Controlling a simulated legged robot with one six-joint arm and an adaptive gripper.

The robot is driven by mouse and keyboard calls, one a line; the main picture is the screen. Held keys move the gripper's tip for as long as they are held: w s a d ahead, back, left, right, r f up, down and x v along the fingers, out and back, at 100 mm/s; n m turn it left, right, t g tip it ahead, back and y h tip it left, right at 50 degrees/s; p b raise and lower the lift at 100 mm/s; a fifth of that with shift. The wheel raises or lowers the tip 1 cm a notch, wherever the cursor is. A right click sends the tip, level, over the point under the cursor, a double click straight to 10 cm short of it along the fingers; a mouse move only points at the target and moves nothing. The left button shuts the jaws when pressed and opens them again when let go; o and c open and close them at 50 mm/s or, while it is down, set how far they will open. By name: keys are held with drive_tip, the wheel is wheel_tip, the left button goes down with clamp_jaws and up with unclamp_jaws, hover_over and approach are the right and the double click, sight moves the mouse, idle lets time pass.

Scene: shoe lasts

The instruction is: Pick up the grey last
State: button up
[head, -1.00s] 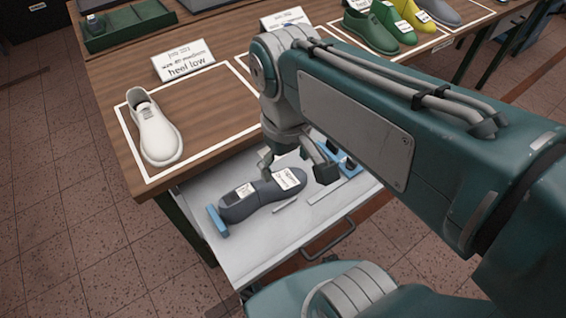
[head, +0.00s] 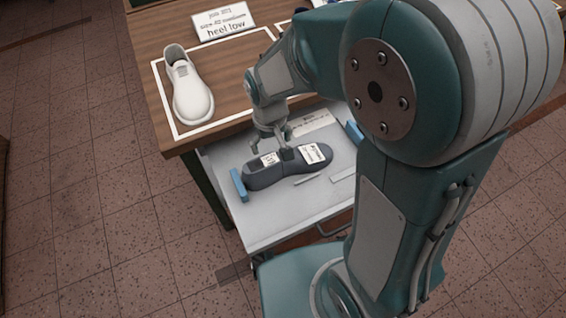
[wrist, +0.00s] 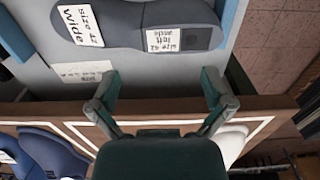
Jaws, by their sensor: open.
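The dark grey last (head: 262,178) lies on its side or flat in the open white drawer (head: 250,228), with two white labels on top. It also shows at the top of the wrist view (wrist: 125,32), where its labels mention size 42 and wide. My gripper (head: 279,148) is just behind and above the middle of the last in the head view. In the wrist view my gripper (wrist: 161,84) has its two fingers spread apart with nothing between them. The last is beyond the fingertips, apart from them in that view. Contact cannot be told from the head view.
Blue blocks stand at the drawer's left (head: 239,185) and right (head: 354,132). A thin light strip (head: 307,180) lies in front of the last. The wooden tabletop (head: 155,60) with a white shoe (head: 190,92) overhangs the drawer's back. Blue shoes (wrist: 48,152) show in the wrist view.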

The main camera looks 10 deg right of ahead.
sight(272, 159)
drive_tip(key=f, duration=0.7)
drive_tip(key=shift+w, duration=0.3)
drive_tip(key=shift+r, duration=0.1)
drive_tip(key=c, duration=1.2)
